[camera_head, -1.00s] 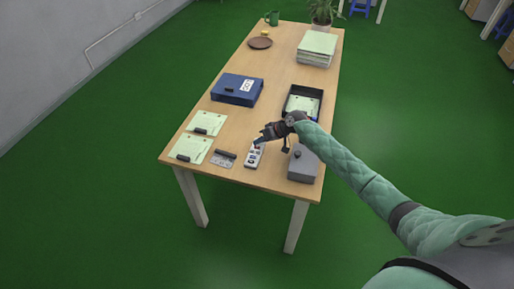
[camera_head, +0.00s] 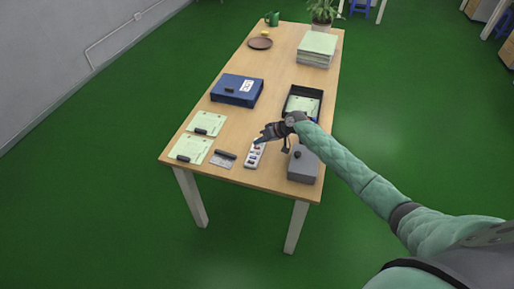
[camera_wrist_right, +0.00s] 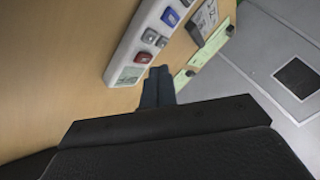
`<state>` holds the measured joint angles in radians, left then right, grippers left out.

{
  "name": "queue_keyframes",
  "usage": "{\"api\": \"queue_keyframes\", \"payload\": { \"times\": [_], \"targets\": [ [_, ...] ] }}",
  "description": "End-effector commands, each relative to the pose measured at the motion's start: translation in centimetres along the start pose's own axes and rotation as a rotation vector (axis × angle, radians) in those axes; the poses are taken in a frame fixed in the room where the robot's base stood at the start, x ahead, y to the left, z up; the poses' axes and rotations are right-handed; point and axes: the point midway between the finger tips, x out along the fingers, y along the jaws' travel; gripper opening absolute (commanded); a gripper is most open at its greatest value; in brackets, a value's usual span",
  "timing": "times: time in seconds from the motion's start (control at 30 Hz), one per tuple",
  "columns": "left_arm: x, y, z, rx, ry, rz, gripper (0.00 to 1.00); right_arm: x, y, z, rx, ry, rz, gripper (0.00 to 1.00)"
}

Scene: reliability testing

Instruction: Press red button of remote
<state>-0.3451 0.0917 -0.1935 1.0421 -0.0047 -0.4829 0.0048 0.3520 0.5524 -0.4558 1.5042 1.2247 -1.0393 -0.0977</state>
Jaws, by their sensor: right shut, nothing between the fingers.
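The white remote (camera_head: 252,158) lies on the wooden table near its front edge. In the right wrist view the remote (camera_wrist_right: 146,40) shows a red button (camera_wrist_right: 143,57), a blue button (camera_wrist_right: 170,17), grey buttons and a pale screen at its near end. My right gripper (camera_head: 259,141) is over the remote's far end in the head view. In the wrist view its shut fingertips (camera_wrist_right: 158,75) are right beside the red button; I cannot tell whether they touch it. Nothing is between the fingers. My left gripper is not in view.
A black tray (camera_head: 290,103) with papers lies behind. A blue box (camera_head: 237,89), papers with clips (camera_head: 190,148) and a small card (camera_head: 222,161) lie to the left. The table's front edge is close.

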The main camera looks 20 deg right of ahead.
Motion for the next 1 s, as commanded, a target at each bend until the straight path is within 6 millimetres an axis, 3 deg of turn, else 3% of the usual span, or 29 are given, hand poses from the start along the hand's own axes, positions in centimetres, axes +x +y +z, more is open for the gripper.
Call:
{"api": "queue_keyframes", "payload": {
  "times": [1.0],
  "targets": [
    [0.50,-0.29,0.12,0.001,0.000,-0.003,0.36,0.54,0.36,0.40,0.000,0.000,0.000,0.00]
  ]
}}
